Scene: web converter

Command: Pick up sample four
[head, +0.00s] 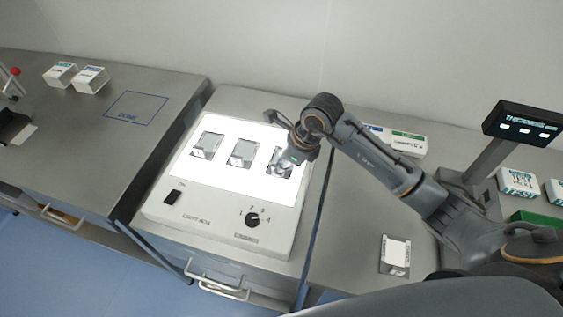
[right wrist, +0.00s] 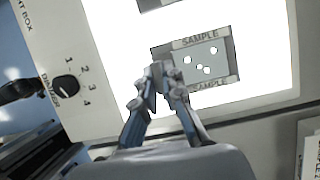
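A light box (head: 180,213) with a glowing white panel carries three flat grey sample pieces in a row: left (head: 206,146), middle (head: 242,153) and right (head: 283,157). My right gripper (head: 284,143) is over the right piece and partly hides it. In the right wrist view, this sample (right wrist: 205,62) has "SAMPLE" on both ends and several white spots. The right gripper's fingertips (right wrist: 161,70) are close together at its left edge. I cannot tell whether they pinch it. No number four is readable on it. My left gripper is out of view.
A dimmer knob (head: 252,218) is on the light box front. A small labelled item (head: 395,254) lies on the right counter. A display stand (head: 525,125) and boxes (head: 519,182) stand at right. White boxes (head: 90,79) and a marked blue rectangle (head: 136,107) are at left.

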